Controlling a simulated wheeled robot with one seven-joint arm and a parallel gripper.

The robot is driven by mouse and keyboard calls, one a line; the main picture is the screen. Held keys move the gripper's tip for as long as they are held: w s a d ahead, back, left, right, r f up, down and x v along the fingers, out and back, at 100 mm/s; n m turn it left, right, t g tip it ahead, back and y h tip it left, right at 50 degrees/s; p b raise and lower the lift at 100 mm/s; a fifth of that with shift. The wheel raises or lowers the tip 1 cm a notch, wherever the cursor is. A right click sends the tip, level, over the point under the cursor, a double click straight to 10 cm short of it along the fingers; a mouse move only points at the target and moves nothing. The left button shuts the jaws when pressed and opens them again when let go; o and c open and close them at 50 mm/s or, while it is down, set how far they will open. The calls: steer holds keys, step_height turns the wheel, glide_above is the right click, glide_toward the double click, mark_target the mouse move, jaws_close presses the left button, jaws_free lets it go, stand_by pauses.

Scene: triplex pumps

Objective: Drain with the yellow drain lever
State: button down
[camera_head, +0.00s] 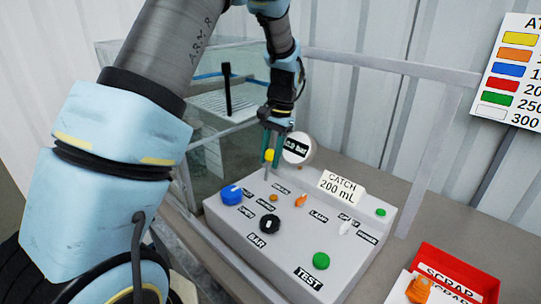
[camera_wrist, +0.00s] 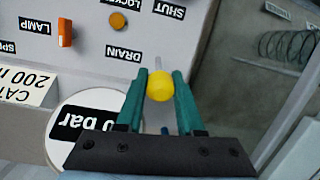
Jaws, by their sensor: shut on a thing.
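The yellow drain lever (camera_wrist: 160,86) has a round yellow knob on a thin pale stem, beside the DRAIN label (camera_wrist: 123,54) on the grey panel. In the head view the knob (camera_head: 269,155) shows at the panel's back edge. My gripper (camera_wrist: 160,84) has its two green fingers on either side of the knob and is shut on it. In the head view my gripper (camera_head: 270,143) reaches down from above, with the knob between its fingers. The gauge (camera_head: 297,148), whose reading is partly legible and ends in "bar", stands right of the gripper.
The panel (camera_head: 232,223) carries a blue knob (camera_head: 231,195), a black knob (camera_head: 269,224), an orange lever (camera_head: 301,201) and a green TEST button (camera_head: 321,260). A "CATCH 200 mL" sign (camera_head: 340,187) stands behind. A red SCRAP bin (camera_head: 460,265) is at the lower right. A frame post (camera_head: 428,165) rises on the right.

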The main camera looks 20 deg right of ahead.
steer(key=c, duration=0.5)
jaws_free()
steer(key=shift+c, duration=0.2)
steer(key=b+v, duration=0.3)
steer(key=v, duration=0.7)
steer(key=shift+r, duration=0.4)
